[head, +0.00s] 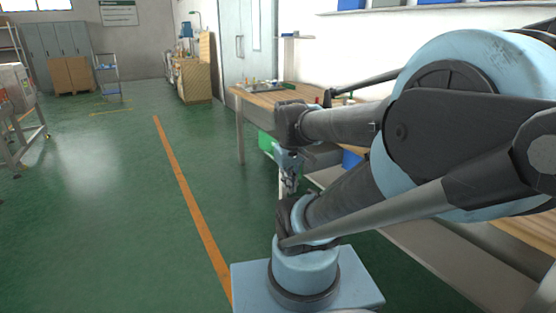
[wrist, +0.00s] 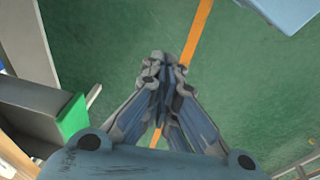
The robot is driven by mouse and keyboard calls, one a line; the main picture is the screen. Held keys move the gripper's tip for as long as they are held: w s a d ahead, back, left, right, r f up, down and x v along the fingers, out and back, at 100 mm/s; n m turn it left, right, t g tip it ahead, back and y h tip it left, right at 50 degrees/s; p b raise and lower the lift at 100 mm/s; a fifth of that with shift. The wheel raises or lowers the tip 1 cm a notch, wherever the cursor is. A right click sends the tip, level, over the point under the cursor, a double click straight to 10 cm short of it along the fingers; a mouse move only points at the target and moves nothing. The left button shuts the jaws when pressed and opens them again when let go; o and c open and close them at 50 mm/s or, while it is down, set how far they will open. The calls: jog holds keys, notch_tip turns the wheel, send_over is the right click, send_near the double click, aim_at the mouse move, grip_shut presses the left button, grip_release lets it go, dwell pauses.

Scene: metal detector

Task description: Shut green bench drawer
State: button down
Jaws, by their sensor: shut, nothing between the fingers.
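The green bench drawer (head: 266,143) shows in the head view under the wooden workbench, partly hidden behind my arm. Its green front also shows in the wrist view (wrist: 72,117), at the left, apart from my gripper. How far it stands out of the bench I cannot tell. My gripper (head: 289,188) points down in front of the bench, near the drawer and to its right in the head view. In the wrist view my gripper (wrist: 163,70) has its fingers together and empty, over the green floor.
The workbench (head: 262,97) runs along the right wall, with small items on top. Its leg (head: 240,135) stands left of the drawer. A blue bin (head: 351,159) is under the bench. The green floor (head: 110,200) at the left is clear, crossed by an orange line (head: 187,190).

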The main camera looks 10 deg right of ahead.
jog(key=w+r+n+h, duration=0.1)
jog(key=w+r+n, duration=0.2)
jog(key=w+n, duration=0.35)
jog(key=w+r+n+h, duration=0.1)
jog(key=w+r+n, duration=0.15)
jog(key=w, duration=0.75)
jog(key=w+a+f+n+h, duration=0.1)
jog(key=w+f+n, duration=0.1)
jog(key=w+n, duration=0.45)
jog(key=w+a+f+n+h, duration=0.1)
jog(key=w+a+f+n, duration=0.15)
jog(key=w, duration=0.75)
jog(key=w+d+f, duration=0.2)
jog(key=d+f, duration=0.6)
jog(key=f, duration=0.1)
jog(key=shift+w+g, duration=0.3)
jog(key=shift+w, duration=0.05)
